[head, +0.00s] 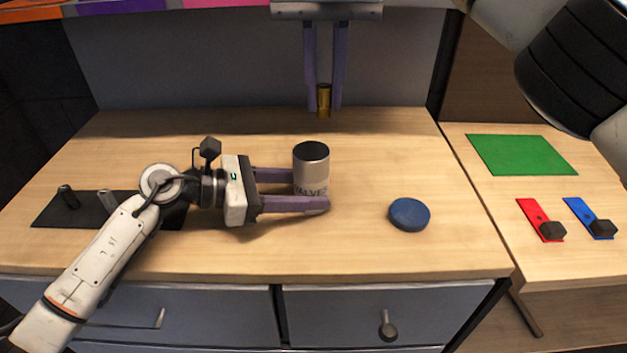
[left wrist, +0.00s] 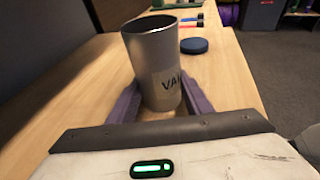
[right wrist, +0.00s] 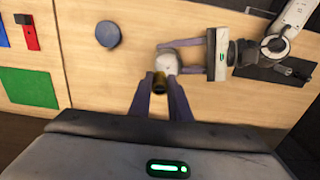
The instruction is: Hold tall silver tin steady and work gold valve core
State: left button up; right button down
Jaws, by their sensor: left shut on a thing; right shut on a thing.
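The tall silver tin (head: 311,172) stands upright on the wooden table, with a dark open top and lettering low on its side. My left gripper (head: 312,200) is shut on it from the left, fingers on either side; the left wrist view shows the tin (left wrist: 155,60) between the fingers. My right gripper (head: 324,108) points down above the table, behind the tin in the head view. It is shut on the gold valve core (head: 324,98), a short brass cylinder. The core (right wrist: 159,83) also shows between the fingertips in the right wrist view, apart from the tin.
A round blue lid (head: 409,214) lies right of the tin. A black mat (head: 60,212) with small dark items is at the left. A side table at the right holds a green sheet (head: 523,155), a red strip (head: 533,211) and a blue strip (head: 580,210).

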jog(key=shift+f, duration=1.35)
jog(key=c, duration=1.6)
grip_release()
jog(key=shift+o, duration=0.2)
jog(key=shift+r, duration=3.75)
